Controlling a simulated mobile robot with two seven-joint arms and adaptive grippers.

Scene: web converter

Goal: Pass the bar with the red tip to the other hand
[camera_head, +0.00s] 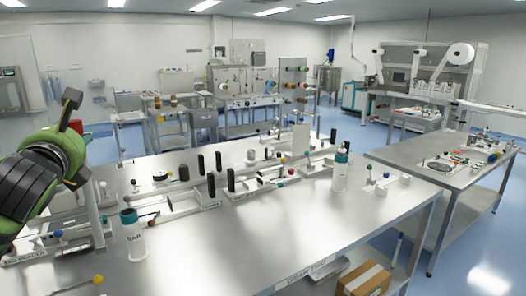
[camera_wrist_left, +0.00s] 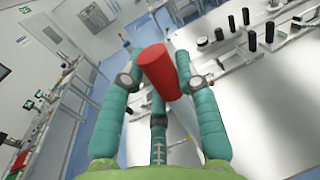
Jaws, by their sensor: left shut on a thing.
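My left gripper (camera_head: 76,137) is raised at the left edge of the head view, over the left end of the steel bench (camera_head: 250,220). The bar's red tip (camera_wrist_left: 163,72) shows in the left wrist view as a thick red cylinder between the teal fingers of the left gripper (camera_wrist_left: 165,82). The gripper is shut on the bar. The rest of the bar is hidden or cannot be made out. In the head view a small patch of the red tip (camera_head: 75,127) shows between the dark fingers. My right gripper is not in view.
White-bodied bottles with teal tops stand on the bench, one at front left (camera_head: 132,240) and one at right (camera_head: 340,172). Black posts and fixtures with coloured knobs line its back. The bench's front middle is clear. A cardboard box (camera_head: 363,279) sits underneath. Another table (camera_head: 440,165) stands right.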

